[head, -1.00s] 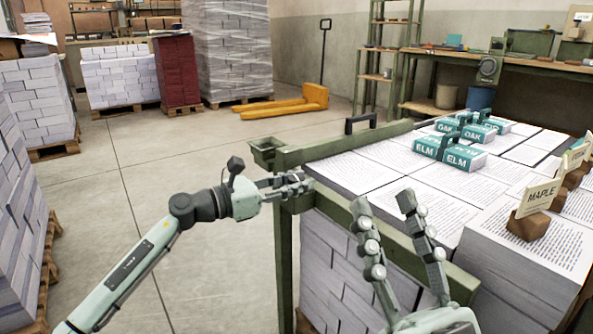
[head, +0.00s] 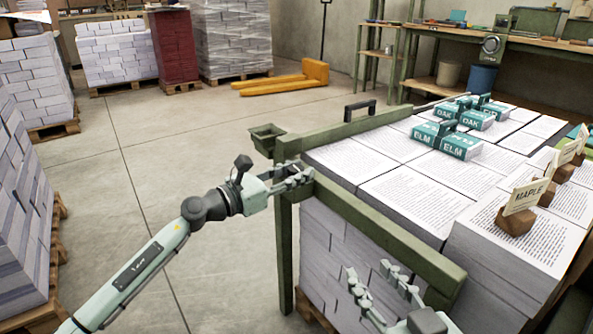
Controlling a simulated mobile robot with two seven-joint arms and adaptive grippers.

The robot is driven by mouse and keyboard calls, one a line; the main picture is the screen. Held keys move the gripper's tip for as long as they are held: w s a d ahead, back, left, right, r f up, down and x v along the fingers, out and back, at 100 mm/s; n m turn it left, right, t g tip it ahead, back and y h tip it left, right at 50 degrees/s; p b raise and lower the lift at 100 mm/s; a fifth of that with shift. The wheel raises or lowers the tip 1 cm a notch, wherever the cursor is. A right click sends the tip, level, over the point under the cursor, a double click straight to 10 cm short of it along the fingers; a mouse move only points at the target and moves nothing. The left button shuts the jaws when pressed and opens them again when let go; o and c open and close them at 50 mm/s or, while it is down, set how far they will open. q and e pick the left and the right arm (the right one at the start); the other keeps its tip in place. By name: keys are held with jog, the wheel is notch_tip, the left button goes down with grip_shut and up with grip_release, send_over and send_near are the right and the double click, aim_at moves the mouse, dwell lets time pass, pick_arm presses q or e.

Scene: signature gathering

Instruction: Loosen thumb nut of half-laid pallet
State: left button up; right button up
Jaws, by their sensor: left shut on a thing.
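The half-laid pallet (head: 407,201) stands at the right, stacked with printed sheets inside a green frame (head: 392,238). My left gripper (head: 300,178) is at the frame's near left corner, its fingers closed at the top of the post. The thumb nut itself is hidden by the fingers; the small thing they grip there cannot be made out. My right gripper (head: 369,270) is low in front of the pallet's near side, below the frame rail. Its fingers are apart with nothing between them.
Teal ELM and OAK blocks (head: 461,146) lie on the sheets. A MAPLE tag in a wooden block (head: 514,220) stands on the higher right stack. A small green tray (head: 266,137) sits beside the frame corner. Paper stacks (head: 22,200) line the left; the floor between is clear.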

pick_arm(q)
jog(key=o, duration=1.2)
jog(key=v, duration=1.2)
jog(key=shift+c, duration=0.3)
